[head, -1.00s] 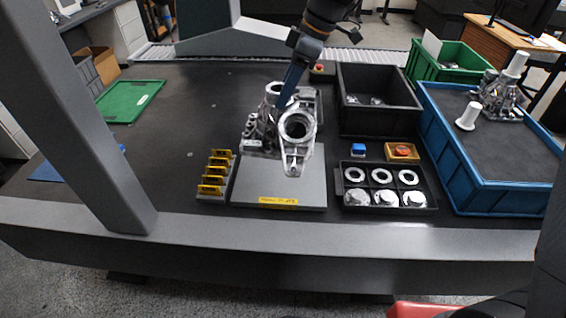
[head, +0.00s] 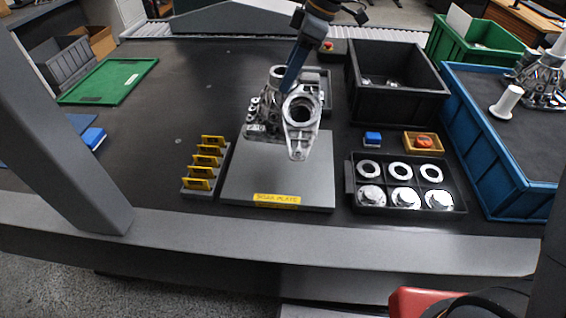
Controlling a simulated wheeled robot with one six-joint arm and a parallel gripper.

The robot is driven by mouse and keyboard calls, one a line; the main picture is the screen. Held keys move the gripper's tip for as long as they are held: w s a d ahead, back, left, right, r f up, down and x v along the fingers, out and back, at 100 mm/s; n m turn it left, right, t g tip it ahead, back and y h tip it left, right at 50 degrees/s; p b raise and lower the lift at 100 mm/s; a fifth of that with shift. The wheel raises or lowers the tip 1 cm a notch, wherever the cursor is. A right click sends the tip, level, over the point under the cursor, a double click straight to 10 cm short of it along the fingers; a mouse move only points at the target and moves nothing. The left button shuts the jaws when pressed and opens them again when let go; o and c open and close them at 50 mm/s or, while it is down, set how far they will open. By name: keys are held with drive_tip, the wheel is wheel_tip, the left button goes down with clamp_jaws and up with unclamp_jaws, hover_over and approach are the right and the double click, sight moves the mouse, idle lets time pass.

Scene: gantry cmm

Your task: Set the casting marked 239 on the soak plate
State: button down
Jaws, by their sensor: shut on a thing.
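A grey metal casting (head: 302,112) with a large round bore hangs from my gripper (head: 289,84) in the head view. My gripper is shut on its upper part, and the jaws are partly hidden by the casting. The casting is over the back part of the soak plate (head: 275,183), a flat grey plate with a yellow label on its front edge. I cannot tell if the casting touches the plate. A small pale tag shows on its lower left, but I cannot read a number.
A rack of yellow tags (head: 205,165) stands left of the plate. A black tray of rings and discs (head: 405,210), a black bin (head: 398,105) and a blue bin (head: 520,200) with another casting (head: 542,78) are to the right. The table's left middle is clear.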

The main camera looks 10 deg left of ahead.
sight(306, 80)
drive_tip(key=shift+w+f+b, duration=0.25)
drive_tip(key=shift+f+b, duration=0.05)
drive_tip(key=shift+f, duration=0.3)
drive_tip(key=shift+f+p, duration=0.85)
drive_tip(key=shift+f, duration=4.05)
drive_tip(key=c, duration=0.9)
unclamp_jaws()
drive_tip(key=shift+f, duration=0.15)
drive_tip(key=b+v, duration=0.1)
drive_tip(key=v, duration=0.5)
drive_tip(key=b+v, duration=0.1)
drive_tip(key=v, duration=0.5)
drive_tip(key=shift+s, duration=0.15)
drive_tip(key=s+d+f+m+h, duration=0.2)
drive_tip(key=s+d+f+m, duration=0.3)
drive_tip(key=s+d+m, duration=0.4)
drive_tip(key=s+d+f+m+h, duration=0.2)
drive_tip(key=s+d+f+m, duration=0.4)
drive_tip(key=s+d+m, duration=0.3)
drive_tip(key=s+d, duration=0.3)
drive_tip(key=d, duration=0.2)
drive_tip(key=shift+m+t+h, duration=0.3)
